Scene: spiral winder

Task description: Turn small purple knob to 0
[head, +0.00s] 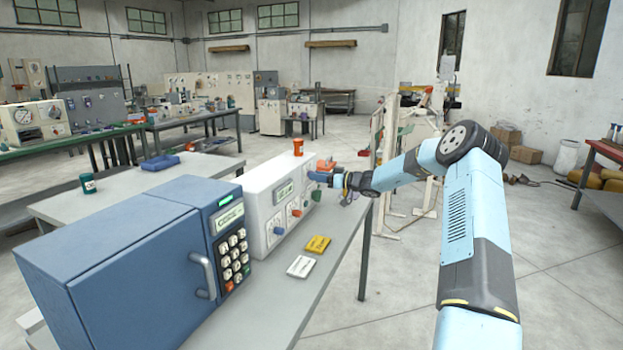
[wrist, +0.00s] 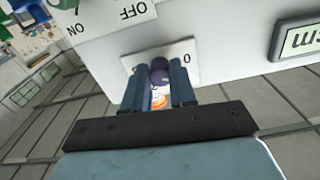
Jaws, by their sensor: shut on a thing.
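The small purple knob (wrist: 159,70) shows in the wrist view, on a white plate on the face of the white device (head: 268,190). A "0" mark shows on the plate just right of it, upside down. My gripper (wrist: 160,88) is shut on the purple knob, one blue finger on each side. Its pointer is hidden, so I cannot tell its setting. In the head view my gripper (head: 320,177) is at the far end of the white device's front, and the purple knob is not visible there.
An upside-down ON/OFF plate (wrist: 112,15) and a display (wrist: 300,38) are near the knob. Blue (head: 278,230) and orange (head: 296,211) knobs share the device's front. A blue keypad box (head: 130,250) stands nearer. Yellow (head: 318,245) and white (head: 300,266) cards lie on the table.

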